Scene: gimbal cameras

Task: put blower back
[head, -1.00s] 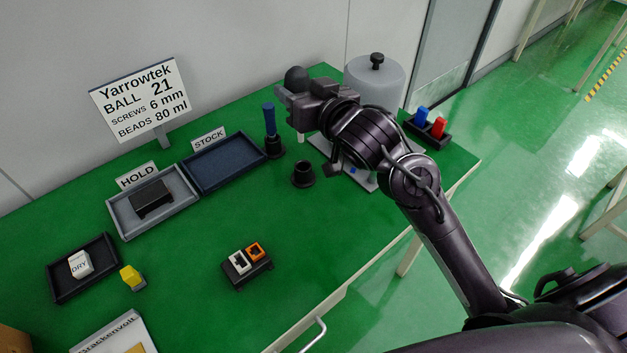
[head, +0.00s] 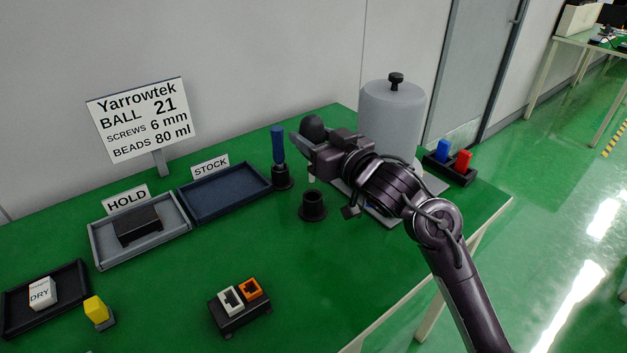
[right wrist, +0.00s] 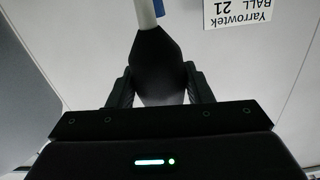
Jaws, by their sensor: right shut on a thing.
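The blower has a dark bulb (head: 312,126) and a pale nozzle. My right gripper (head: 308,148) is shut on the bulb and holds it above the table, nozzle down. In the right wrist view the dark bulb (right wrist: 160,68) sits between my two fingers, with the pale nozzle (right wrist: 147,14) leading away from it. In the head view the nozzle tip appears just above a round black holder (head: 313,207) with an open top; I cannot tell whether it lines up in depth. My left gripper is not in view.
A blue-handled tool (head: 278,147) stands in a black base close left of the blower. A grey lidded canister (head: 390,115) stands behind my right arm. The STOCK tray (head: 228,205) is empty; the HOLD tray (head: 100,262) holds a black block. The green table is clear in front of the holder.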

